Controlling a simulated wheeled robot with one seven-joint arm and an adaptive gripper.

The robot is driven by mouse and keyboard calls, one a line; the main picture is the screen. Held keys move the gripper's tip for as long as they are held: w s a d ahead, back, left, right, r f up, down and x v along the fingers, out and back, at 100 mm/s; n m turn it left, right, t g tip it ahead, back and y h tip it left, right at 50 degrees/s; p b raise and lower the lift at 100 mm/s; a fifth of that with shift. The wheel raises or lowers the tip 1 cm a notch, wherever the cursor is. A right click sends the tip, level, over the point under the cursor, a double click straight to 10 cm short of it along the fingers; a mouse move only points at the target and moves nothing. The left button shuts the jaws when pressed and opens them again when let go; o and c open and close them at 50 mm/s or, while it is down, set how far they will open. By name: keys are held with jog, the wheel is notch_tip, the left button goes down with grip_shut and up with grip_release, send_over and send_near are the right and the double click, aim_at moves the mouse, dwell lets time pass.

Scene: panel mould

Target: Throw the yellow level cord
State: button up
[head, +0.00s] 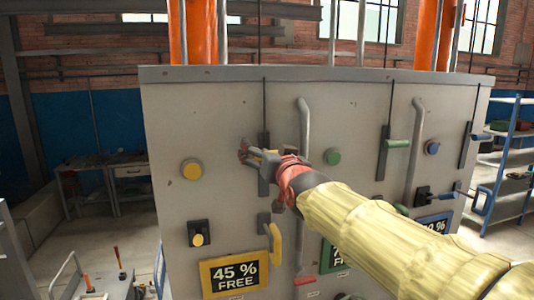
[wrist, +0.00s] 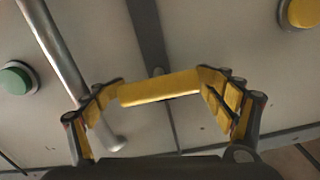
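The yellow lever handle (wrist: 160,88) is a short horizontal bar on a dark upright strip on the panel. In the wrist view it spans the space between my two fingertips; whether they touch its ends I cannot tell. My gripper (head: 258,156) is at the upper middle-left of the panel, its fingers wide apart with yellow pads. It also shows in the wrist view (wrist: 161,82). In the head view my gripper and wrist mostly hide this handle.
The grey panel (head: 225,105) carries a yellow button (head: 192,169), a green button (head: 332,156), a green-handled lever (head: 398,144) and a blue-handled lever (head: 482,137). A grey pipe (head: 304,120) runs close to the right of my gripper. Another yellow handle (head: 276,245) is below.

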jog(key=shift+o, duration=0.5)
jog(key=shift+f, duration=0.15)
jog(key=v, duration=1.2)
